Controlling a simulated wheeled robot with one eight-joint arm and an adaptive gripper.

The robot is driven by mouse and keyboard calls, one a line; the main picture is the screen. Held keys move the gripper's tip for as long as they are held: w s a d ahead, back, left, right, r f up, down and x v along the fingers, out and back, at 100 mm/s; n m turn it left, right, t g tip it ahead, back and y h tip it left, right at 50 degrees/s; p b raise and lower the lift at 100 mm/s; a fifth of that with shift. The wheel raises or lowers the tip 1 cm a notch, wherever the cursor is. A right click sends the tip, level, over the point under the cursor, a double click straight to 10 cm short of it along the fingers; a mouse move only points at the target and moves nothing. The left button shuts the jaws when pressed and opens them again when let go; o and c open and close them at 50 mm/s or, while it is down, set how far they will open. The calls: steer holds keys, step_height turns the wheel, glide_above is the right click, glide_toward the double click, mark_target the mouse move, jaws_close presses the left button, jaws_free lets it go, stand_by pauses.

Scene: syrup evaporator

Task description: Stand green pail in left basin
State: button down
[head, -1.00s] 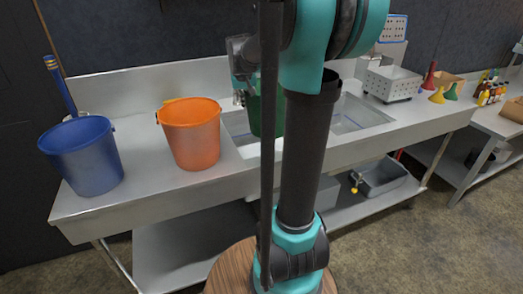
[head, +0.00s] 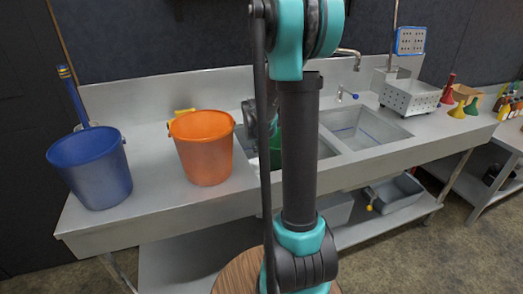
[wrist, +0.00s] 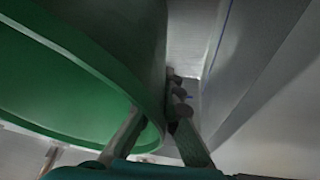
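The green pail (head: 275,148) is mostly hidden behind my arm in the head view. Its visible part is down within the left basin (head: 326,149). I cannot tell whether it touches the basin floor. In the wrist view the pail (wrist: 75,60) fills the upper left, with its rim running down to my fingers. My gripper (wrist: 160,112) has one finger on each side of the pail's rim and looks closed on its wall.
An orange bucket (head: 205,150) and a blue bucket (head: 92,170) stand on the counter left of the basins. The right basin (head: 362,130) looks empty. A perforated metal box (head: 410,98) and colored funnels (head: 464,107) stand further right. A faucet (head: 349,54) rises behind the basins.

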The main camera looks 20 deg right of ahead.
step_height(320, 180, down, 3)
steer(key=w, duration=0.1)
steer(key=d, duration=0.1)
steer(key=w, duration=0.1)
steer(key=shift+w+d+f, duration=0.2)
steer(key=shift+w+f, duration=0.1)
steer(key=shift+w, duration=0.05)
steer(key=w, duration=0.1)
steer(key=w+d, duration=0.1)
steer(key=w, duration=0.1)
steer(key=w+d+f, duration=0.1)
steer(key=shift+w+f, duration=0.1)
steer(key=shift+w, duration=0.15)
steer(key=shift+f, duration=0.1)
steer(key=c, duration=1.7)
jaws_free()
